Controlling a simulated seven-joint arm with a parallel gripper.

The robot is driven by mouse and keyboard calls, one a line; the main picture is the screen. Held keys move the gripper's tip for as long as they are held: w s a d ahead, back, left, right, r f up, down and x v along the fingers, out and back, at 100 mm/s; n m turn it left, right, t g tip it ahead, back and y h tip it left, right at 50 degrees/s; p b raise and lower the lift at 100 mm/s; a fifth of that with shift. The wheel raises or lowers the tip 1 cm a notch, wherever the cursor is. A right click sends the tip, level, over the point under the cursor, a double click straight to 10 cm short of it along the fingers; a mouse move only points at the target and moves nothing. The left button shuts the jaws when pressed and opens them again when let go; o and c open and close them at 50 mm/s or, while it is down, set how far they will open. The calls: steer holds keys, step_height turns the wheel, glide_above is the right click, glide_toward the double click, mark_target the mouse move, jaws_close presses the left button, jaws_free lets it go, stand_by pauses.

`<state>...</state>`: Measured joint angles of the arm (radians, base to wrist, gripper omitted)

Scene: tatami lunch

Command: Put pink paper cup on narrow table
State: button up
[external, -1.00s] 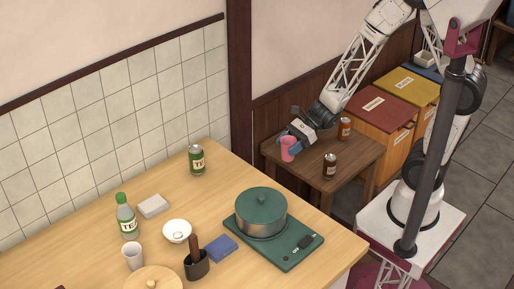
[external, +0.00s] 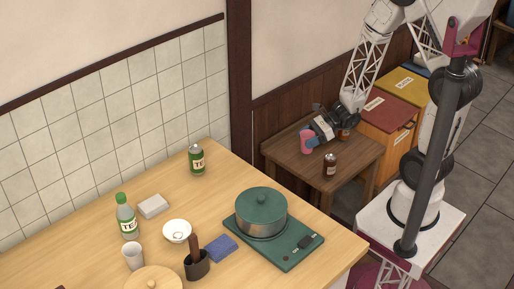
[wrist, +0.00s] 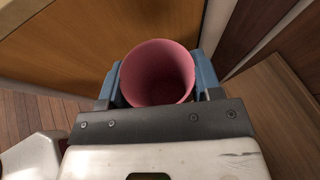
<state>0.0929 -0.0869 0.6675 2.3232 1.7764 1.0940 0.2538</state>
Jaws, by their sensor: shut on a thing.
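The pink paper cup (external: 306,146) is at the dark brown narrow table (external: 290,160), over its left part in the external view. My gripper (external: 309,138) is shut on the cup. In the wrist view, the cup (wrist: 157,75) sits between the two blue fingers, with its open mouth facing the camera and its inside empty. I cannot tell whether the cup's base touches the tabletop, as its lower part is hidden in the wrist view.
A dark brown jar (external: 330,165) stands on the narrow table's front part. An orange can (external: 344,135) behind my gripper is mostly hidden. Red and yellow boxes (external: 391,101) stand to the right. A light wood counter (external: 120,190) with a green pot (external: 262,208) is in front.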

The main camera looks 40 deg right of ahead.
steer(key=d+f+m+t+h, duration=0.15)
steer(key=d+f, duration=0.25)
steer(key=d, duration=0.6)
steer(key=s+d+f+m+t, duration=0.1)
steer(key=s+d+f, duration=0.1)
steer(key=s, duration=0.3)
steer(key=s+d+f+m+t+h, duration=0.1)
steer(key=s+d+f+m, duration=0.1)
steer(key=s+d, duration=0.3)
steer(key=shift+s+d+f+t, duration=0.2)
steer(key=shift+s+f+t, duration=0.15)
steer(key=shift+s+f, duration=0.4)
steer(key=shift+w, duration=0.1)
glide_above(331, 153)
steer(key=shift+f, duration=0.8)
steer(key=shift+f, duration=1.75)
steer(key=shift+f, duration=0.1)
